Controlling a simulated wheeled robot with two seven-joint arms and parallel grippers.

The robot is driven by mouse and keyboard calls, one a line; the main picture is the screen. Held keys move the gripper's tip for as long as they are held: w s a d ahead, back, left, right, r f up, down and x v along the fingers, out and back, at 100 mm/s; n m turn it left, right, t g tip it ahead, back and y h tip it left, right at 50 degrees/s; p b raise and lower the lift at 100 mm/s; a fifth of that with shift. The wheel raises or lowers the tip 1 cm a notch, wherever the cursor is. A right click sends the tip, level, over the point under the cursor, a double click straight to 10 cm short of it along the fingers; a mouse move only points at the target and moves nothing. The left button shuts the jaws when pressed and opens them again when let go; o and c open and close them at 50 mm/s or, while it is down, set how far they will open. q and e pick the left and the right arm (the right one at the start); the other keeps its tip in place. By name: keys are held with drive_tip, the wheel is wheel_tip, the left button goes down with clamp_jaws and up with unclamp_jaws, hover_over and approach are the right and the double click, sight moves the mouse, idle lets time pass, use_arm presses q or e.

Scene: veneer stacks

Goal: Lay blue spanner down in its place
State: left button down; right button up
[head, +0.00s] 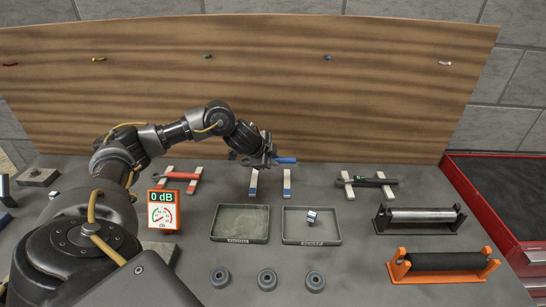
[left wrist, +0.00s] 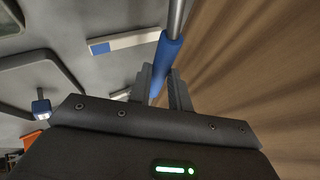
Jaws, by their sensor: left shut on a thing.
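The blue spanner (head: 286,160) is held by my left gripper (head: 268,158), and its blue handle sticks out to the right. In the left wrist view the blue handle (left wrist: 167,58) lies between the fingers (left wrist: 163,88), with a steel shaft running on beyond it. Its place appears to be a pair of pale rests with blue marks, the left rest (head: 253,183) and the right rest (head: 287,183). Both are bare, and the spanner is above and behind them. One blue-marked rest (left wrist: 125,43) also shows in the left wrist view. My right gripper is out of view.
A red-handled tool (head: 181,175) and a dark tool (head: 372,182) lie on rests to either side. Two grey trays, the left one (head: 240,239) empty, the right one (head: 312,242) holding a small metal piece, stand in front. A wooden board (head: 300,100) rises behind.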

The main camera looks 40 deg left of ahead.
use_arm(q)
wheel_tip(320, 180, down, 5)
drive_tip(key=b, duration=0.3)
drive_tip(key=shift+f, duration=0.15)
drive_tip(key=shift+f+b, duration=0.45)
drive_tip(key=shift+f, duration=0.3)
drive_tip(key=shift+f+b, duration=0.35)
drive_tip(key=shift+f, duration=0.25)
drive_tip(key=c, duration=1.3)
unclamp_jaws()
drive_tip(key=shift+o, duration=0.5)
drive_tip(key=shift+s, duration=0.15)
drive_tip(key=v, duration=1)
drive_tip(key=shift+s+r, duration=0.2)
drive_tip(key=shift+r, duration=0.1)
